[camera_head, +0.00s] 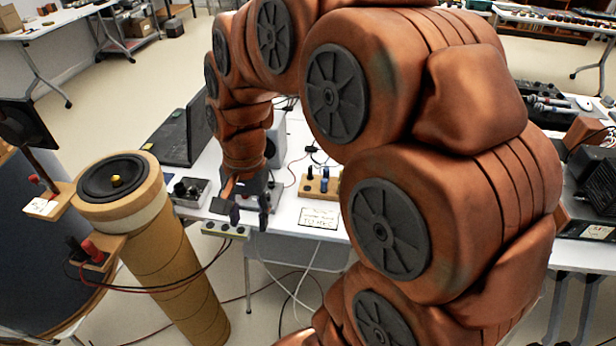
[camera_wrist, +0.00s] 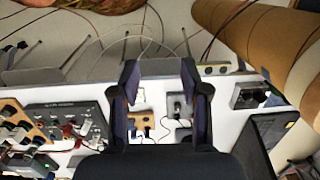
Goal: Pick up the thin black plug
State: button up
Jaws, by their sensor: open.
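My gripper (camera_head: 249,212) is open and empty over the front edge of the white table. Its two dark fingers also show in the wrist view (camera_wrist: 160,72), with open space between the tips. I cannot single out the thin black plug with certainty. A small wooden terminal block (camera_head: 320,189) with dark upright plugs (camera_head: 309,173) stands on the table, right of my gripper in the head view. A red and a black plug (camera_head: 76,248) sit on a wooden ledge of the cardboard tube speaker at left. Both are too small to judge exactly.
The tall cardboard tube speaker (camera_head: 180,262) stands left of my gripper, with red and black cables hanging from it. A grey box with knobs (camera_head: 189,191), a dark laptop (camera_head: 178,138) and a printed card (camera_head: 318,218) crowd the table. My arm hides much of the right side.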

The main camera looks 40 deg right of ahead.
jog(key=w+d+f+m+t+b, duration=0.1)
jog(key=w+d+f+m+b, duration=0.15)
jog(key=w+d+m, duration=0.5)
jog(key=m+t+b, duration=0.2)
jog(key=m+b, duration=0.1)
jog(key=m, duration=1.2)
send_over(311, 167)
jog(key=s, duration=0.2)
notch_tip(311, 167, down, 8)
jog(key=shift+h, duration=0.3)
jog(key=shift+p+x, duration=0.9)
jog(key=shift+x, duration=2.85)
jog(key=shift+w+d, duration=0.15)
jog(key=shift+w, duration=0.05)
grip_shut()
